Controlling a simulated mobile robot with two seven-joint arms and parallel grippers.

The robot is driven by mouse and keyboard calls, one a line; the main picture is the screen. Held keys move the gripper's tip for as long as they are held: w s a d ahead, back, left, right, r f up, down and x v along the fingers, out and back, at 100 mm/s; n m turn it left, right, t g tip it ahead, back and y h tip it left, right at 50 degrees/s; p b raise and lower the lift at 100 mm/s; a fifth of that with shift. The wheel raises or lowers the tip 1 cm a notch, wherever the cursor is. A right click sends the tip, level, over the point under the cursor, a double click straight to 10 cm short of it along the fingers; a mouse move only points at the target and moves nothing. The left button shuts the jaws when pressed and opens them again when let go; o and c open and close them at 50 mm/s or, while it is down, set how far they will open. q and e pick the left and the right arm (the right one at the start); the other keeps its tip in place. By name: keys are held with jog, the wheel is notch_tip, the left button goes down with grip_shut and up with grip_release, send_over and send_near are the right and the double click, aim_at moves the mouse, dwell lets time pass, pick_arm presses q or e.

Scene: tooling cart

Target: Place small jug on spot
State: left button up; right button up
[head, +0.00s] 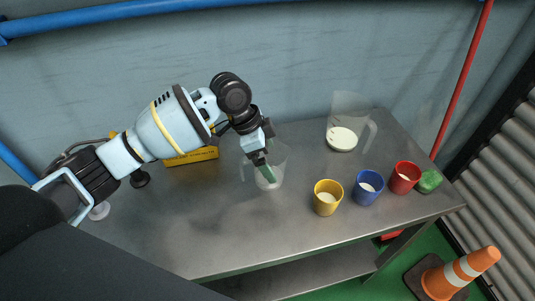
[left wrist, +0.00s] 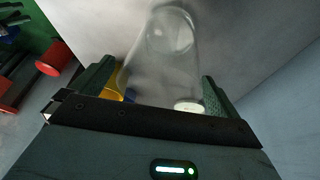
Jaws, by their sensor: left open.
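The small jug (head: 279,158) is clear and see-through, and stands upright on the grey metal table near the middle. My left gripper (head: 264,168) is at this jug, its green-tipped fingers overlapping it in the head view. In the left wrist view the clear jug (left wrist: 165,50) shows between the two spread fingers of the left gripper (left wrist: 155,88). The gripper is open. Whether a finger touches the jug I cannot tell. I cannot make out a clearly marked spot. My right gripper is not in view.
A larger clear jug (head: 350,108) with white at its bottom stands at the back right. Yellow (head: 327,203), blue (head: 364,195) and red (head: 401,184) cups stand front right, beside a green item (head: 429,181). A yellow box (head: 191,157) lies behind my arm. The front left table is mostly clear.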

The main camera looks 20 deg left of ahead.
pick_arm(q)
jog(key=p+v, duration=0.1)
jog(key=v, duration=1.1)
